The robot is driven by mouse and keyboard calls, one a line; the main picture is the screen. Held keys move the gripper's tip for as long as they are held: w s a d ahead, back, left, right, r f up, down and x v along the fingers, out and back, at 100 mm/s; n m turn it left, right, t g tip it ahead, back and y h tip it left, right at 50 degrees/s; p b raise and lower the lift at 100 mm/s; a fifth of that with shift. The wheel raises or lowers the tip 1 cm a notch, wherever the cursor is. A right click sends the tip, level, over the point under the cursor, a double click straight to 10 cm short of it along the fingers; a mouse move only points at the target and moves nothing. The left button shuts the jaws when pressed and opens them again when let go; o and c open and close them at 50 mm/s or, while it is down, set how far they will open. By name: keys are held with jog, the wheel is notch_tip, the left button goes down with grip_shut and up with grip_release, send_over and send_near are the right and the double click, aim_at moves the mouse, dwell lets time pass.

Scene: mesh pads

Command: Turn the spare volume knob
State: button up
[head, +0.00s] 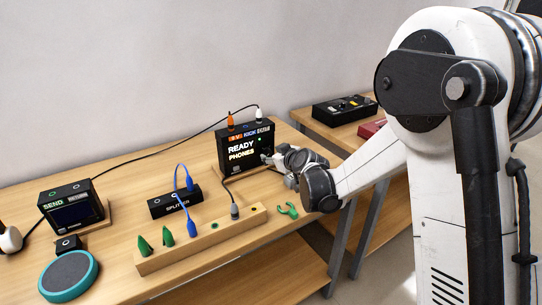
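A black box (236,165) with a lit front reading "READY" and "PHONES" stands at the back right of the wooden table. My gripper (268,158) is at the right part of this box's front, at the end of my white arm coming from the right. The fingers are small here, so I cannot tell whether they are open or shut, or whether they touch anything. No volume knob is clearly seen; the gripper covers part of the box front. An orange plug (230,119) and a white plug (259,115) stand on the box's top.
A wooden rail (192,252) holds green plugs and a grey plug in front of a black splitter box (160,207) with a blue cable. A green hook-shaped piece (288,211) lies below my wrist. A SEND box (72,212) and a teal-rimmed pad (68,293) are left.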

jog(key=shift+w+a+f, duration=0.25)
jog(key=shift+w+a, duration=0.1)
jog(key=shift+w, duration=0.2)
jog(key=shift+c, duration=0.5)
grip_shut()
